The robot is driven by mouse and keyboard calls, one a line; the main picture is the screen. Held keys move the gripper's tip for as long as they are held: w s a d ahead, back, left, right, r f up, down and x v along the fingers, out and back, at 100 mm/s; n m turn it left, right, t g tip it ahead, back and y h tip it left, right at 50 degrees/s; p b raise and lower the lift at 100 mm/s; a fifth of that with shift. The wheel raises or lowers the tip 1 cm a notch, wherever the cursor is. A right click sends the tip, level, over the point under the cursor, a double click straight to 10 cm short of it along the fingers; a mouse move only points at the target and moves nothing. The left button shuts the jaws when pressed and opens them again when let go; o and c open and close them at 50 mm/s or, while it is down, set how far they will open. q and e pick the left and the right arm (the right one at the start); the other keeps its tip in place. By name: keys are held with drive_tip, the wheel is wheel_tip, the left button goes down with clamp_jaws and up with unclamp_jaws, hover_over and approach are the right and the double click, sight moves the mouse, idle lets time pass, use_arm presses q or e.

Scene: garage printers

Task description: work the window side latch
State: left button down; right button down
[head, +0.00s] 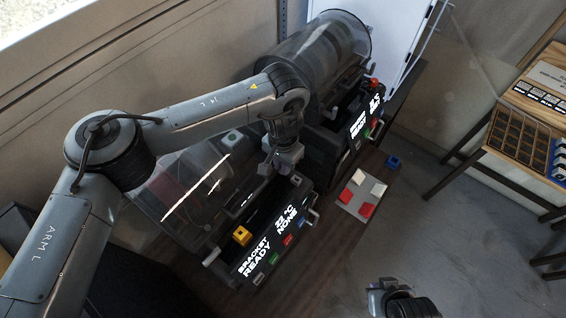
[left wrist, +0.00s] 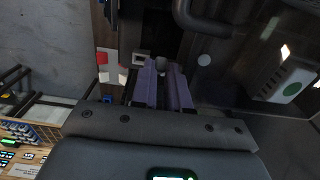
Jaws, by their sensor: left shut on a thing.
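The nearer printer (head: 225,262) has a clear cover (head: 180,190) and a panel reading "BRACKET READY". An orange bracket (head: 242,236) sits in its open front. My left gripper (head: 283,163) reaches down at the right end of this printer. In the left wrist view its purple fingers (left wrist: 163,88) are closed around a small grey piece (left wrist: 161,64), which looks like the latch; the fingers hide most of it. The latch is covered by the gripper in the head view. My right gripper (head: 378,292) is at the bottom edge, away from the printers, its fingers unclear.
A second printer (head: 320,50) with a rounded smoky cover stands behind. A pale tray (head: 349,206) with red and white tiles and a blue block (head: 393,161) lie on the bench to the right. A wooden table with a compartment tray (head: 517,135) stands far right, across open floor.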

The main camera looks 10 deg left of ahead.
use_arm(q)
drive_tip(key=shift+f, duration=0.1)
drive_tip(key=shift+s+a+f+t+h, duration=0.3)
drive_tip(key=shift+s+t+h, duration=0.15)
drive_tip(key=shift+t, duration=0.25)
drive_tip(key=shift+s+a+t+h+b, duration=0.1)
drive_tip(key=shift+s+t+h+b, duration=0.15)
drive_tip(key=shift+t+b, duration=0.2)
drive_tip(key=c, duration=1.4)
unclamp_jaws()
drive_tip(key=shift+r, duration=0.15)
